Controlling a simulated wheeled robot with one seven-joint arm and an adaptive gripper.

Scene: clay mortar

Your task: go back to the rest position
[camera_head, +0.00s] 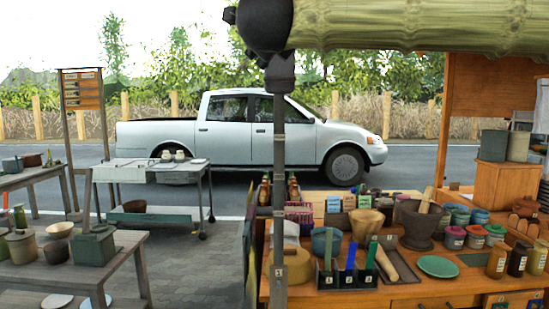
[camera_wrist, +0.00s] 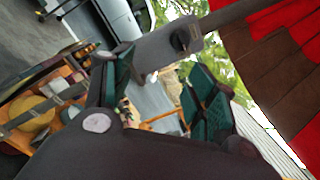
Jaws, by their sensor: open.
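My gripper (camera_wrist: 162,85) shows in the wrist view with its two dark green finger pads spread apart. No object is seen held between them. Past the fingers the picture is tilted, with stall goods and foliage beyond. My gripper is not seen in the head view. A dark clay mortar (camera_head: 418,228) with a light pestle (camera_head: 426,200) standing in it is on the wooden stall counter (camera_head: 400,298) in the head view.
A grey post (camera_head: 280,180) rises at the counter's left side, under a bamboo beam (camera_head: 420,24). Jars (camera_head: 453,238), bowls and a black divided holder (camera_head: 348,278) crowd the counter. A grey bar (camera_wrist: 225,17) crosses near my fingers. Tables with pots stand left; a pickup (camera_head: 240,130) is behind.

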